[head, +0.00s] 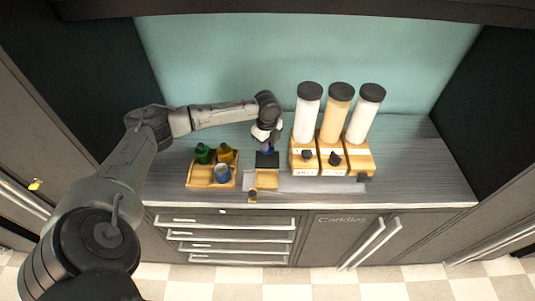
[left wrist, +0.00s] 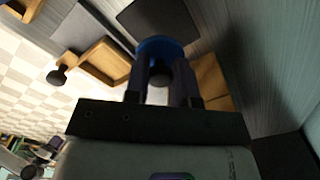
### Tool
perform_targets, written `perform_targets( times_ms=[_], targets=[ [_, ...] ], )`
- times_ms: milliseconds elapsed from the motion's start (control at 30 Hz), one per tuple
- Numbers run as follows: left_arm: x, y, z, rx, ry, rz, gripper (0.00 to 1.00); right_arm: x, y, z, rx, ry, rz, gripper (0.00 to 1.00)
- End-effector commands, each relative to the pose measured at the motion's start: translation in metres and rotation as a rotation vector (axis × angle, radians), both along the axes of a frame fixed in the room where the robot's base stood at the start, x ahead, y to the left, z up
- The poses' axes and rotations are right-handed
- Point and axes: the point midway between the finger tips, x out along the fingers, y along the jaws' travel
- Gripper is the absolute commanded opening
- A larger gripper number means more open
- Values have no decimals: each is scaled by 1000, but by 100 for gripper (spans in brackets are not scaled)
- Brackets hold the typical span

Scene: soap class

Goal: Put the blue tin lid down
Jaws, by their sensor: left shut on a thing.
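My left gripper (head: 266,148) is over the counter, left of the dispensers. In the left wrist view the fingers (left wrist: 162,88) are shut on the blue tin lid (left wrist: 157,45), a round blue disc with a dark knob (left wrist: 160,75) between the fingers. In the head view only a little blue of the lid shows under the gripper. A dark square pad (head: 267,161) lies just below it; I cannot tell whether the lid touches it. An open blue tin (head: 222,174) stands in the wooden tray (head: 201,185). My right gripper is out of view.
Tall dispensers (head: 334,115) stand to the right. The counter's right end is clear.

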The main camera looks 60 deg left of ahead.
Motion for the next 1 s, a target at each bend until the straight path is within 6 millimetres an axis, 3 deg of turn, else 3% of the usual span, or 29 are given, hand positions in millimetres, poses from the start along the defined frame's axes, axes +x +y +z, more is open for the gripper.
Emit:
perform_targets(
  times_ms=[433,867,900,1000],
  targets=[
    [0,0,-49,0,0,1,1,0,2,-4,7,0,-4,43],
    [0,0,-55,0,0,0,1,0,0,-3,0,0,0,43],
    [0,0,-55,1,-1,0,26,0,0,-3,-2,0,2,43],
    [0,0,-55,1,-1,0,35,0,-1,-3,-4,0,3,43]
  ],
)
